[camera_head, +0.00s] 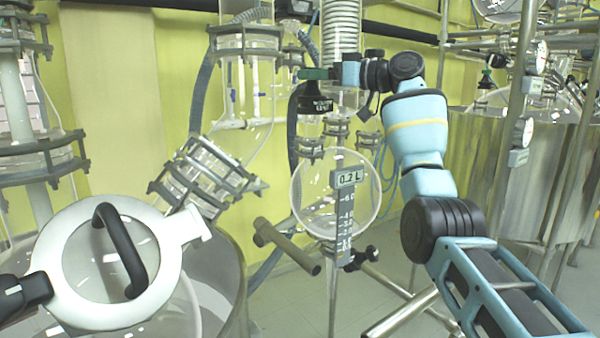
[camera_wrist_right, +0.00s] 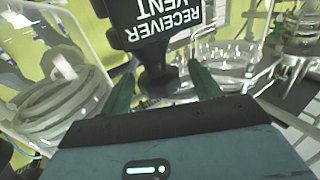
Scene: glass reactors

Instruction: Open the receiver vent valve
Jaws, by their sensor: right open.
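The receiver vent valve (camera_head: 315,103) is a black fitting with a white-lettered label, in the upper middle of the head view. In the right wrist view its black label plate (camera_wrist_right: 160,22) reads "RECEIVER VENT" upside down, with a narrower black part below it. My right gripper (camera_head: 314,73) reaches in from the right at the top of the valve. In the wrist view the green fingers of this gripper (camera_wrist_right: 162,86) are apart, one on each side of the narrow black part. I cannot tell whether they touch it.
Glass columns and grey hoses stand to the left. A white-rimmed lid (camera_head: 62,285) with a black handle is at the lower left. Steel vessels (camera_head: 535,165) stand at the right.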

